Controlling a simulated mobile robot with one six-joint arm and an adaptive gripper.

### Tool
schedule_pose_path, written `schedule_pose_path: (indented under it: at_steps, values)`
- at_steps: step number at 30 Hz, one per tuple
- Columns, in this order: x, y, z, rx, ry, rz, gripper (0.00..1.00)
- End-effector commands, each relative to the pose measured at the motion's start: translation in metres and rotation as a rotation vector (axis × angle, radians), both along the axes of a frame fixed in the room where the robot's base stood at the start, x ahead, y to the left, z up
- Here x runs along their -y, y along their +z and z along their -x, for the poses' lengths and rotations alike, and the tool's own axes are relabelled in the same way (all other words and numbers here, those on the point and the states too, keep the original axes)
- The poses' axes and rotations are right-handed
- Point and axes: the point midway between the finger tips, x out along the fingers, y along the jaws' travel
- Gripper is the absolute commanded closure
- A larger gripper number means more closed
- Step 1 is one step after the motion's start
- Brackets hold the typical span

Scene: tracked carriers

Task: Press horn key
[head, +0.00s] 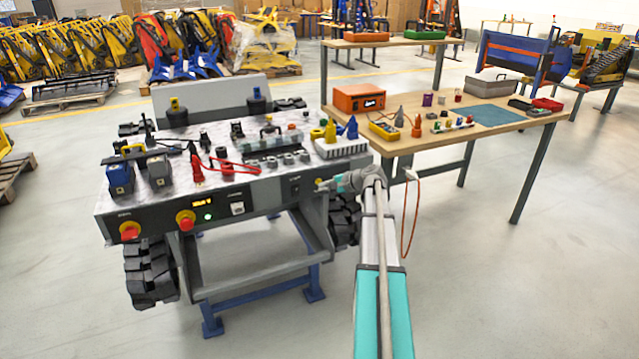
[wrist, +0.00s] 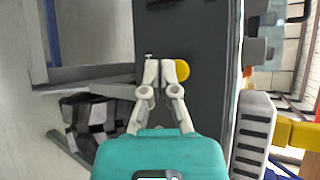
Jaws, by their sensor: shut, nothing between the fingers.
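A round yellow button (wrist: 183,70) sits on the dark front panel (wrist: 190,25) of the carrier's console. It is the likely horn key, but I can read no label on it. In the head view the yellow button (head: 319,181) shows as a small spot at the panel's right end. My gripper (wrist: 166,68) is shut and empty, its pale fingertips together just beside the button and partly in front of its edge. In the head view my gripper (head: 320,188) is at the panel's right end. I cannot tell whether it touches the button or panel.
Red knobs (head: 186,220) stand further left on the console front (head: 265,200). A black track (head: 344,218) is below my gripper. A wooden workbench (head: 470,128) with tools and an orange box (head: 360,98) stands to the right. Floor is clear in front.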

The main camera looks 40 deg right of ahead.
Motion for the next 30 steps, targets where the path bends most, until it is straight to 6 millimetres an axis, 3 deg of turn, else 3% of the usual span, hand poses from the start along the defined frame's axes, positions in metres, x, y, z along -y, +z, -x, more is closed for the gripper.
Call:
schedule_pose_path:
  at_steps: [30]
  values:
    - [0.0024,0.0002,-0.0083,0.000,0.000,0.000,1.00]
